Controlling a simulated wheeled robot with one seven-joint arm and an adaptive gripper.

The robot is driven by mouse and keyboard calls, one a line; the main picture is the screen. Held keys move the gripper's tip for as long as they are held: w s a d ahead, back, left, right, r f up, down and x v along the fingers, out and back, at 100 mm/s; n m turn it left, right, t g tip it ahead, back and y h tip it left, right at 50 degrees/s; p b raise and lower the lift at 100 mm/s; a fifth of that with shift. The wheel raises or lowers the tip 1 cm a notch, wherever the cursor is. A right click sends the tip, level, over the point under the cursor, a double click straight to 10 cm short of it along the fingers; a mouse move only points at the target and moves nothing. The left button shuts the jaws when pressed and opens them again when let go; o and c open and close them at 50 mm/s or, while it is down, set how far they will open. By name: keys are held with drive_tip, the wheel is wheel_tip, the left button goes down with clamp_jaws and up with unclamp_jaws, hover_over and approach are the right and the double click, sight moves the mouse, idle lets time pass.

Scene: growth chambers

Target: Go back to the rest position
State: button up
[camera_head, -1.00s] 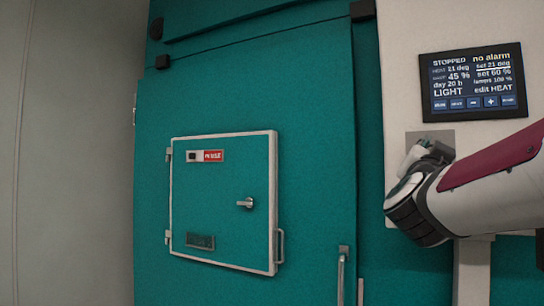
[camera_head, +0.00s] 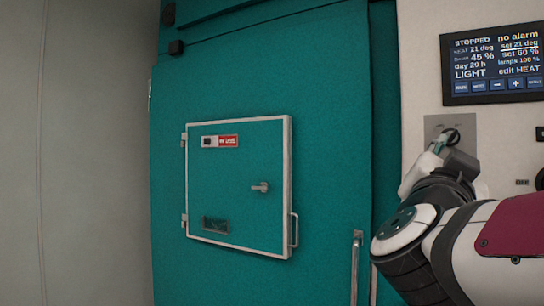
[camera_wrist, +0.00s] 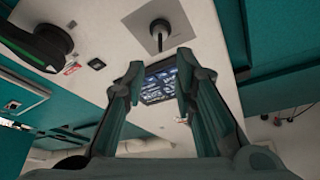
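My gripper (camera_wrist: 157,82) shows in the wrist view with its two fingers apart and nothing between them. In the head view my arm reaches in from the lower right, and its wrist end is in front of the white control panel (camera_head: 418,50). The fingertips are mostly hidden there behind my wrist. A grey plate (camera_head: 460,128) with a round dark knob (camera_head: 452,136) on it is just beyond my gripper. In the wrist view this plate (camera_wrist: 148,18) lies beyond the fingers, apart from them.
The teal chamber door (camera_head: 330,150) fills the middle, with a small closed hatch (camera_head: 265,215) and a vertical handle (camera_head: 356,265). A display (camera_head: 492,65) reads STOPPED and no alarm. A grey wall (camera_head: 80,150) stands at the left.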

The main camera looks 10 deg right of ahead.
drive_tip(key=w+a+f+n+y, duration=0.3)
drive_tip(key=a+f+n+y, duration=1)
drive_tip(key=a+y, duration=0.15)
drive_tip(key=s+d+f+n+g, duration=0.2)
drive_tip(key=s+f+g, duration=0.8)
drive_tip(key=s+f, duration=0.7)
drive_tip(key=shift+s+d+n+g+y, duration=0.3)
drive_tip(key=shift+s+d+n+y, duration=0.1)
drive_tip(key=shift+s+y, duration=0.05)
